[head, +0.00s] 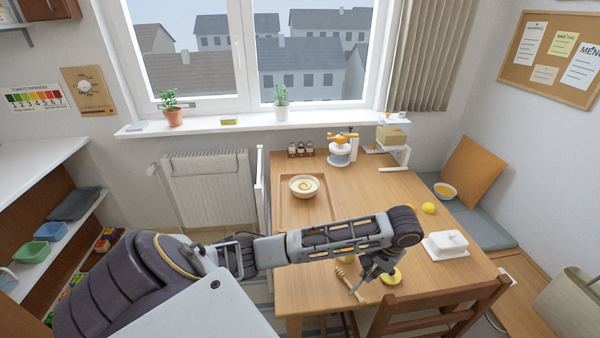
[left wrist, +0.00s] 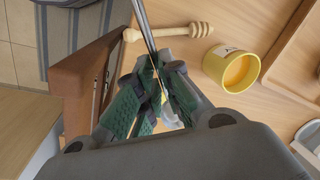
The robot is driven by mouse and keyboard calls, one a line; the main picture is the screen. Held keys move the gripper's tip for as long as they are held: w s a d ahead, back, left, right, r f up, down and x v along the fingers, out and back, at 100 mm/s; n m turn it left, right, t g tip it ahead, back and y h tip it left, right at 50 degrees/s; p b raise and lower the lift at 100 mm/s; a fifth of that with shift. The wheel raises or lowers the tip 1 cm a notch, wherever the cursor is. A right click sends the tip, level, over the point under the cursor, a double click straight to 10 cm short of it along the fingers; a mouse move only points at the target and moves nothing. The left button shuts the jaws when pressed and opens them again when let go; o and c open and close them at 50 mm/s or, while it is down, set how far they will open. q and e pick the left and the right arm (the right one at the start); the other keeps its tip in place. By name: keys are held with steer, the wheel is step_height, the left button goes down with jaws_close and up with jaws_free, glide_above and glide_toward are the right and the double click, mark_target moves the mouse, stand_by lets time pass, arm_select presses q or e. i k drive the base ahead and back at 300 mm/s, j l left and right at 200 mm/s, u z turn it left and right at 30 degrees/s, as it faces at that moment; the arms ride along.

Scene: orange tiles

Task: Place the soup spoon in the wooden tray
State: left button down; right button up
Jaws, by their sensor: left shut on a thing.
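My left gripper (head: 368,280) is over the near part of the table, close to the chair. It is shut on the thin metal handle of the soup spoon (left wrist: 146,25), which shows between the fingers (left wrist: 160,92) in the left wrist view. The spoon's bowl cannot be made out. The wooden tray (head: 293,212) lies on the table's left side, farther back than the gripper, with a cream bowl (head: 304,186) on it. A tray edge (left wrist: 283,68) also shows at the right of the left wrist view. My right gripper is out of view.
A wooden honey dipper (head: 347,281) and a yellow pot (head: 392,277) lie close to the gripper. A chair (head: 435,305) stands at the near edge. A white butter dish (head: 446,244) and a lemon (head: 429,208) are to the right.

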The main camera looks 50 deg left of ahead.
mark_target(306, 219)
steer(key=k+j+z, duration=0.1)
steer(key=j, duration=0.25)
steer(key=k+j+z, duration=0.1)
steer(key=k+j, duration=0.15)
steer(key=j+z, duration=0.1)
steer(key=j, duration=0.4)
steer(key=k+j+z, duration=0.1)
steer(key=j, duration=0.4)
steer(key=i+j, duration=0.1)
steer(key=j, duration=0.35)
steer(key=j+z, duration=0.15)
steer(key=j, duration=0.25)
steer(key=i, duration=0.05)
